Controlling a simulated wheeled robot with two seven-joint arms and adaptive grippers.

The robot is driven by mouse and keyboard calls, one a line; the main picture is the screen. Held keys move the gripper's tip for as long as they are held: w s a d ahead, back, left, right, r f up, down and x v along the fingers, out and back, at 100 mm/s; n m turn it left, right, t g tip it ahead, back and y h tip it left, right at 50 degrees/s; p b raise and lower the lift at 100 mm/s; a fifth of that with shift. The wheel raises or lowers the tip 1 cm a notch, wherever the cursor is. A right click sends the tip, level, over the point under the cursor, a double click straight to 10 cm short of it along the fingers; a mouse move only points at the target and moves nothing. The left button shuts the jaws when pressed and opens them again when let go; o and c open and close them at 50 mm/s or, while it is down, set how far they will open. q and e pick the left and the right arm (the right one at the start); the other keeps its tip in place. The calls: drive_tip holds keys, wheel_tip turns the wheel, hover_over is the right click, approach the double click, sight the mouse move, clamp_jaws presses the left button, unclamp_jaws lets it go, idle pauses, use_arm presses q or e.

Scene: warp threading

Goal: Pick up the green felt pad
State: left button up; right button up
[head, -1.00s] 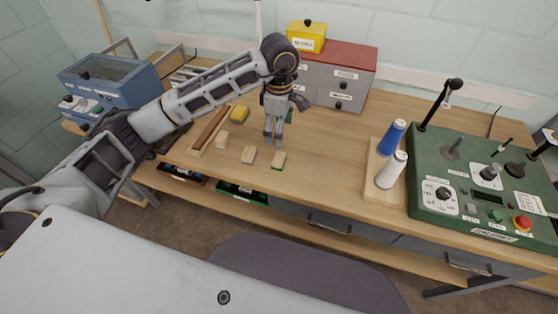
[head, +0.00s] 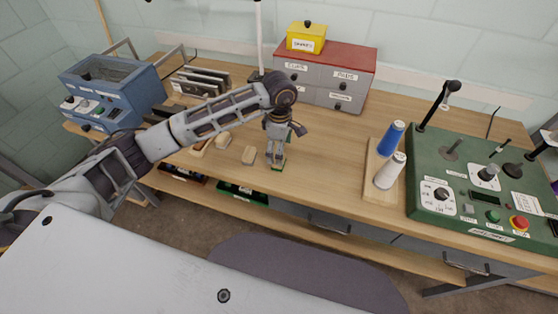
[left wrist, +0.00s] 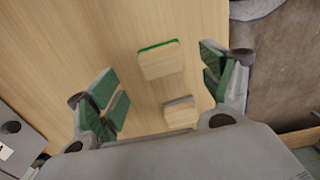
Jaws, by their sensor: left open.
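The green felt pad is a small pale wooden block with a green felt edge. In the head view the green felt pad (head: 278,168) lies near the table's front edge, partly hidden by my left gripper (head: 274,157). In the left wrist view the green felt pad (left wrist: 160,61) lies on the wood between the lines of the two fingers, toward the far side. My left gripper (left wrist: 160,85) is open, with green-lined fingers apart on either side and nothing held. Whether the fingertips touch the table I cannot tell. My right gripper is not in view.
Blue (head: 391,138) and white (head: 390,172) spools stand right, beside a green control panel (head: 480,185). The table between is clear.

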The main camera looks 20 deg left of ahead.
use_arm(q)
drive_tip(key=shift+f, duration=0.2)
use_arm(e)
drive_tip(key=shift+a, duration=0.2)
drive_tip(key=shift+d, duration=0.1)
use_arm(q)
drive_tip(key=shift+f, duration=0.1)
drive_tip(key=shift+d+f, duration=0.1)
drive_tip(key=shift+f, duration=0.35)
drive_tip(key=shift+s+d+f+p, duration=0.1)
drive_tip(key=shift+d+f+p, duration=0.05)
drive_tip(key=shift+f+p, duration=0.55)
drive_tip(key=shift+f, duration=1.3)
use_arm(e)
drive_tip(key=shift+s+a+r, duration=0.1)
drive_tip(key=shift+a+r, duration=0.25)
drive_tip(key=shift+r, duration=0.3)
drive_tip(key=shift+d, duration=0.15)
